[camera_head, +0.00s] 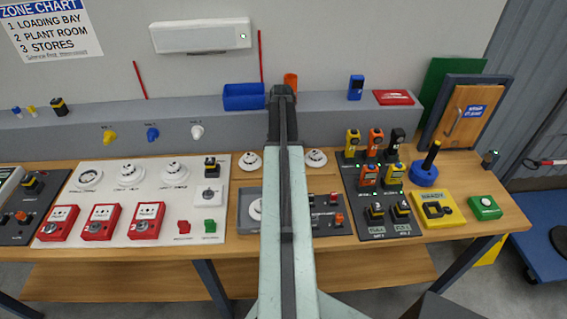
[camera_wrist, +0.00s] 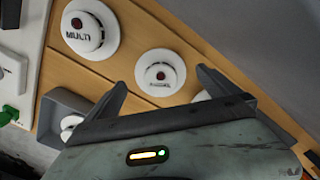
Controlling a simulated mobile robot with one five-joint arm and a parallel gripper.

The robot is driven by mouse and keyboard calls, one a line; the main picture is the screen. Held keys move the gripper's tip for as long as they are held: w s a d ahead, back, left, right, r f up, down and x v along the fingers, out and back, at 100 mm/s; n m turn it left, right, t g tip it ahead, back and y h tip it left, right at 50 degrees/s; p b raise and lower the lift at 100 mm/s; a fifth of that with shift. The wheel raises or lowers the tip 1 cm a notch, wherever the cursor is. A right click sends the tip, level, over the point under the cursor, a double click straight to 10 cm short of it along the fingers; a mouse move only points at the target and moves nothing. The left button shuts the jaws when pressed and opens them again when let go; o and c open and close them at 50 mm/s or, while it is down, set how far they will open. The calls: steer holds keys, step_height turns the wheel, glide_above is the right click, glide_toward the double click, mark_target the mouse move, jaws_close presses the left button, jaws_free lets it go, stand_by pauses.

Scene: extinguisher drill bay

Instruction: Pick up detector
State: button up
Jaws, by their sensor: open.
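Several round white smoke detectors are in view. Part of another white detector shows behind my right finger. A further one (camera_wrist: 70,122) sits in a grey tray (camera_wrist: 68,103). In the head view my arm hides the middle of the bench; my gripper (camera_head: 282,92) is at its far end.
A white panel (camera_head: 100,222) with red call points and more detectors is on the left. A dark board (camera_head: 375,228) with several handheld testers is on the right. A grey ledge (camera_head: 330,112) with a blue bin (camera_head: 245,97) runs behind the wooden bench (camera_head: 490,222).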

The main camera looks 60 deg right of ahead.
step_height(320, 180, down, 4)
steer(key=shift+r+b, duration=0.2)
steer(key=shift+b, duration=0.9)
steer(key=shift+r, duration=0.2)
steer(key=c, duration=1.4)
steer(key=shift+o, duration=0.2)
step_height(320, 180, up, 10)
steer(key=p, duration=1)
steer(key=shift+r+p, duration=0.25)
steer(key=shift+p, duration=0.15)
steer(key=shift+s+f, duration=0.1)
